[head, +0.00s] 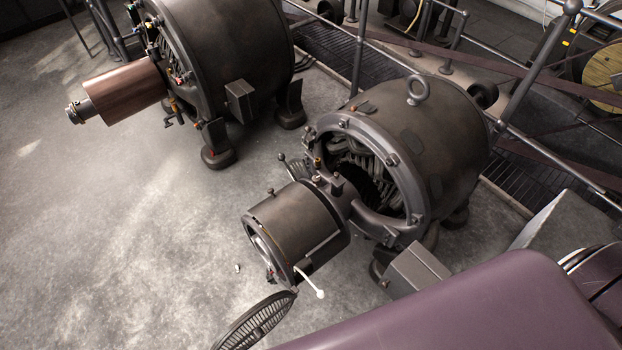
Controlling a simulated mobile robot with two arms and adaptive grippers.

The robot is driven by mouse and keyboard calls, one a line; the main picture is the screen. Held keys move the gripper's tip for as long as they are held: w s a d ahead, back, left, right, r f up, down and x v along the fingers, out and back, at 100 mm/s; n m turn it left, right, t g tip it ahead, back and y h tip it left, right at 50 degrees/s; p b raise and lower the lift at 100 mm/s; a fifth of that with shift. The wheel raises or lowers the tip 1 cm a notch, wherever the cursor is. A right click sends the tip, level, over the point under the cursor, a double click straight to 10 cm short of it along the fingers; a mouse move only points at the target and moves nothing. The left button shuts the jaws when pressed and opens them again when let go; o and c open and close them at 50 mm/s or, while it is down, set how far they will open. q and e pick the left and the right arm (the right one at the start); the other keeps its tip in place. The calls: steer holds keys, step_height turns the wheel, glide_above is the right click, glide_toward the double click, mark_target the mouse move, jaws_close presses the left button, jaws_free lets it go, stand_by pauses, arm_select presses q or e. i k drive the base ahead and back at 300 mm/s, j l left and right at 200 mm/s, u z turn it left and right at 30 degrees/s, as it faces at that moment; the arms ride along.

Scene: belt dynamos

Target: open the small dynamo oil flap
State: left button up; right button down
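The nearer dynamo (440,140) has a rounded dark housing, a lifting ring on top and an open end showing its windings. A dark drum (297,222) projects from that end toward the lower left. Small knobs and fittings (318,172) sit above the drum; I cannot tell which part is the oil flap. A pale thin rod (311,283) with a round tip shows by the drum's lower edge. One black ribbed gripper finger (256,321), seemingly my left gripper's, shows just below the drum. My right gripper is not seen.
Another dynamo (225,55) with a copper-brown drum (125,90) stands at the upper left. Metal railings (537,72) run behind the machines. A grey box (416,269) sits below the nearer dynamo. The concrete floor (110,240) at left is clear.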

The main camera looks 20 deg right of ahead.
mark_target(337, 179)
steer(key=z, duration=0.65)
steer(key=i+j+z, duration=0.2)
steer(key=j, duration=0.2)
steer(key=k+l, duration=0.05)
steer(key=k, duration=0.05)
